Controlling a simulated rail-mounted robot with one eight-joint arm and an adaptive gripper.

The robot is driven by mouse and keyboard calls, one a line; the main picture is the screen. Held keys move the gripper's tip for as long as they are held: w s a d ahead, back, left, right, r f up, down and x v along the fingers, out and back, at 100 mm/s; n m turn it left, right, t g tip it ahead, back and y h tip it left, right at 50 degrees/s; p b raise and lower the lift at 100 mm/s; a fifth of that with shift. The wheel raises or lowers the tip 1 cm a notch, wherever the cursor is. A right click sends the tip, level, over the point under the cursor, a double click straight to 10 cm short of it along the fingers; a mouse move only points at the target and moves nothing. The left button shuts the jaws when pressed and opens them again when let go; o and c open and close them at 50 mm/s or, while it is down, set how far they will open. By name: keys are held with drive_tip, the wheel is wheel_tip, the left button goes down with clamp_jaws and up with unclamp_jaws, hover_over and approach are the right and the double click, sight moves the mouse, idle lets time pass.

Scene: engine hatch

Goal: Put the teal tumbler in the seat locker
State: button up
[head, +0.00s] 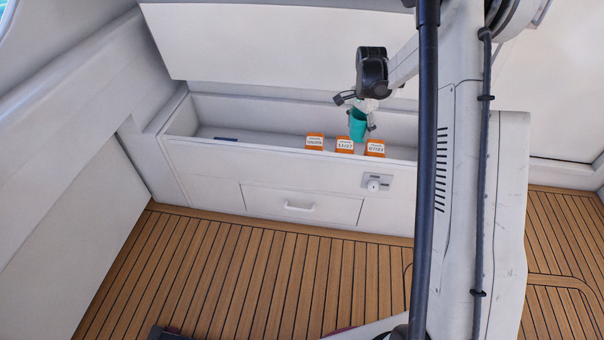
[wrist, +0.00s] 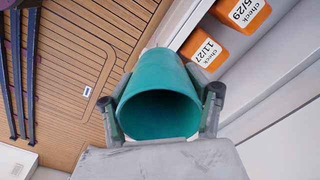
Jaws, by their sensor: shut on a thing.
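The teal tumbler (head: 358,126) is in my gripper (head: 357,112), between its two fingers. In the wrist view the tumbler (wrist: 158,112) has its open mouth toward the camera, and a finger of my gripper (wrist: 160,105) is on each side of it. The seat locker (head: 270,165) is the long white bin below the raised lid, open at the top. In the head view the tumbler overlaps the right part of its opening; its exact height against the rim is unclear. Part of the locker's right end is hidden behind my column.
Several orange boxes with date labels (head: 344,145) stand along the locker's front, close to the tumbler. A dark flat item (head: 226,139) lies in its left part. The raised white lid (head: 270,45) is behind. A drawer (head: 300,205) and a latch (head: 376,183) are on the front.

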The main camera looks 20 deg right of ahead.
drive_tip(key=d+f+m+b, duration=0.1)
drive_tip(key=d+f+m, duration=0.1)
drive_tip(key=d+f, duration=0.1)
drive_tip(key=w+d+f+m+b, duration=0.1)
drive_tip(key=d+f+m, duration=0.2)
drive_tip(key=d, duration=0.2)
drive_tip(key=w+d+f+m+b, duration=0.1)
drive_tip(key=d+f+m, duration=0.1)
drive_tip(key=d+f, duration=0.1)
drive_tip(key=shift+d+m, duration=0.3)
drive_tip(key=shift+d, duration=0.6)
drive_tip(key=d+f+m+b, duration=0.3)
drive_tip(key=d+f+m, duration=0.45)
drive_tip(key=d, duration=0.45)
drive_tip(key=shift+s+a+f+m+b, duration=0.1)
drive_tip(key=shift+f+m+b, duration=0.5)
drive_tip(key=shift+f, duration=1.9)
drive_tip(key=shift+s+f+m+b, duration=0.2)
drive_tip(key=shift+f+b, duration=0.65)
drive_tip(key=shift+f, duration=1.65)
drive_tip(key=shift+w+a+f+m+b, duration=0.1)
drive_tip(key=shift+f+m+b, duration=0.5)
drive_tip(key=shift+f, duration=1.9)
drive_tip(key=shift+f, duration=0.1)
drive_tip(key=o, duration=1.3)
